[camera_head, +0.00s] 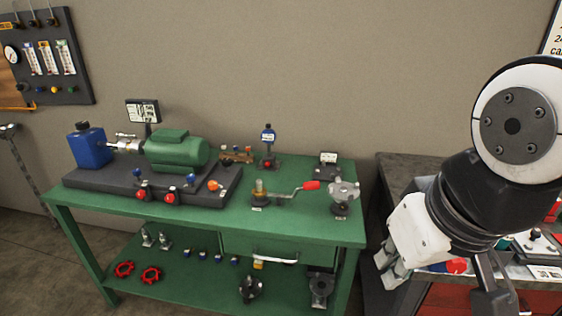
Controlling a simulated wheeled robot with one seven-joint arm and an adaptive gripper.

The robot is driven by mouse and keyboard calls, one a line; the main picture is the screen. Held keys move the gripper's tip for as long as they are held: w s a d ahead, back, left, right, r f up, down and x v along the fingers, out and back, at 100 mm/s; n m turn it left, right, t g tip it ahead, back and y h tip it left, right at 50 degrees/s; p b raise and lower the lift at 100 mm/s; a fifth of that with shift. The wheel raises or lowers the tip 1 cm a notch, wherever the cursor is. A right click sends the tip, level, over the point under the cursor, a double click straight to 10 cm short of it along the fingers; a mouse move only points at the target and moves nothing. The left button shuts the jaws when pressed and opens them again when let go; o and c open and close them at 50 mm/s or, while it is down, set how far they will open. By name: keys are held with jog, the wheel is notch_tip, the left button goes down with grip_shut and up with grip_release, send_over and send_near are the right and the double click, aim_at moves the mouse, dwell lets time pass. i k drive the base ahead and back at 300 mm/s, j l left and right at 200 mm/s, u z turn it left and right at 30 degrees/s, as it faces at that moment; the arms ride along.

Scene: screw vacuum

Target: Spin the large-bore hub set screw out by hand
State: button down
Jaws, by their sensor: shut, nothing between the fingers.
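My gripper (390,266) hangs from my wrist at the right, just beyond the green bench's right end. It is shut and empty, and partly hidden by the wrist. No part can be surely read as the large-bore hub, and the set screw is too small to make out. A metal hub-like part with a wheel-shaped top (343,197) stands at the bench's right end, left of my gripper and apart from it. On the lower shelf are a dark round part (250,289) and a dark block-like part (321,288).
Red handwheels (124,268) lie on the lower shelf. A dark bench (405,163) with small items stands right, behind my arm. Bare green surface shows along the front edge.

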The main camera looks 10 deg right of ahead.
aim_at(343, 206)
jog(key=j+z, duration=0.35)
jog(key=k+j+z, duration=0.1)
jog(key=z, duration=0.35)
jog(key=k+j+z, duration=0.15)
jog(key=z, duration=0.3)
jog(key=k+j+z, duration=0.15)
jog(key=z, duration=0.3)
jog(key=j, duration=0.1)
